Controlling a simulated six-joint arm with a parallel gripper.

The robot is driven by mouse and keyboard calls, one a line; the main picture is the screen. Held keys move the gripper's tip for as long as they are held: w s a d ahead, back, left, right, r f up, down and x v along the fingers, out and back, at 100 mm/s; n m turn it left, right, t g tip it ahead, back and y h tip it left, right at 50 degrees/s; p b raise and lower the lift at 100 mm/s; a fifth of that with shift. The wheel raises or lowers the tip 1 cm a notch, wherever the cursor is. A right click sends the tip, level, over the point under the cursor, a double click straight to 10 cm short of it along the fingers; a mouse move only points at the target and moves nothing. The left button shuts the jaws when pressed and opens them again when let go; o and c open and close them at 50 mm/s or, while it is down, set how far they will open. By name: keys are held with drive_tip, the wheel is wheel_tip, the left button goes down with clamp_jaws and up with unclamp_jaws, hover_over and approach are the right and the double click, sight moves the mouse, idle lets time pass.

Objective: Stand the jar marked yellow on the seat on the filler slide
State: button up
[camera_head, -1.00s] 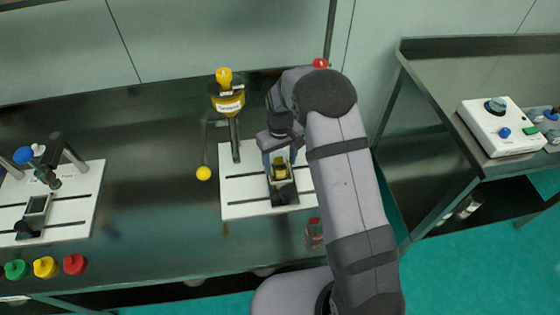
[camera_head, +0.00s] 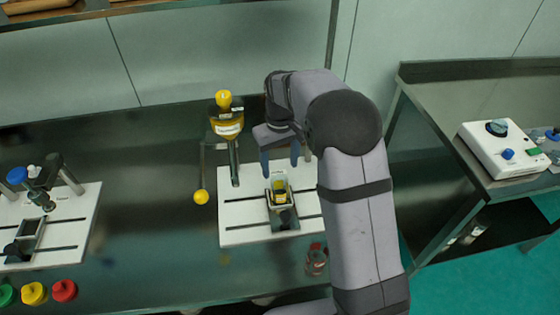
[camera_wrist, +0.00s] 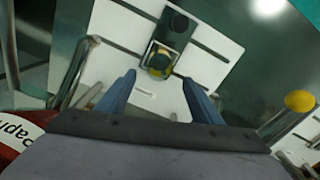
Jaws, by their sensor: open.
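The jar marked yellow (camera_head: 281,190) stands in the dark seat (camera_head: 286,218) on the filler slide, on the white slotted board (camera_head: 245,232). It looks upright. In the wrist view the jar (camera_wrist: 159,62) shows as a yellow shape inside the seat's frame. My gripper (camera_head: 280,167) is open and empty, above and behind the jar, with its blue fingers apart. In the wrist view the fingertips (camera_wrist: 158,82) are on either side of the jar's line and do not touch it.
A yellow-capped hopper (camera_head: 227,122) stands left of my gripper, with a yellow ball knob (camera_head: 201,197) beside it. A red-topped jar (camera_head: 316,260) is at the front right. Red, yellow and green lids (camera_head: 35,293) lie at the left. A second white board (camera_head: 75,215) is there too.

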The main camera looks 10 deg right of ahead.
drive_tip(key=s+d+m, duration=0.1)
drive_tip(key=s+d, duration=0.1)
drive_tip(key=s, duration=1)
drive_tip(key=s+d+f+m, duration=0.1)
drive_tip(key=s+d+m, duration=0.1)
drive_tip(key=s, duration=1.1)
drive_tip(key=shift+s+d+m, duration=0.15)
drive_tip(key=shift+d+m, duration=0.15)
drive_tip(key=shift+d, duration=0.2)
